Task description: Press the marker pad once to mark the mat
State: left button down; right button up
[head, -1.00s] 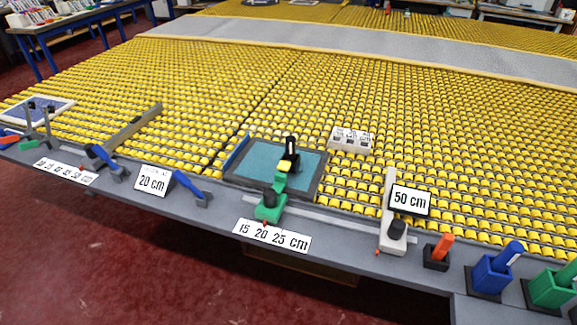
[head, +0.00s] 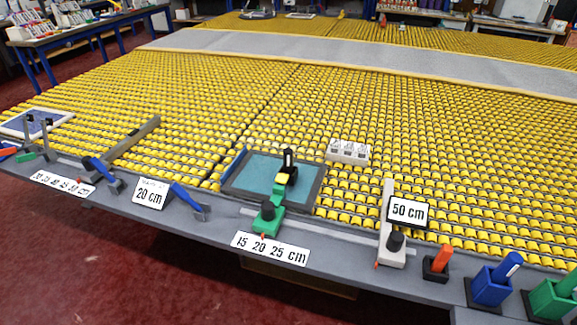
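A teal mat (head: 255,177) lies in a dark grey frame on the yellow roller bed, near its front edge. A black upright piece (head: 288,161) stands at the arm's far end, over the mat's right part. I cannot tell which part is the marker pad, or whether it touches the mat. No mark is discernible on the mat. Neither gripper is in view.
Signs on the front ledge read 15 20 25 cm (head: 270,249), 20 cm (head: 150,193) and 50 cm (head: 408,211).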

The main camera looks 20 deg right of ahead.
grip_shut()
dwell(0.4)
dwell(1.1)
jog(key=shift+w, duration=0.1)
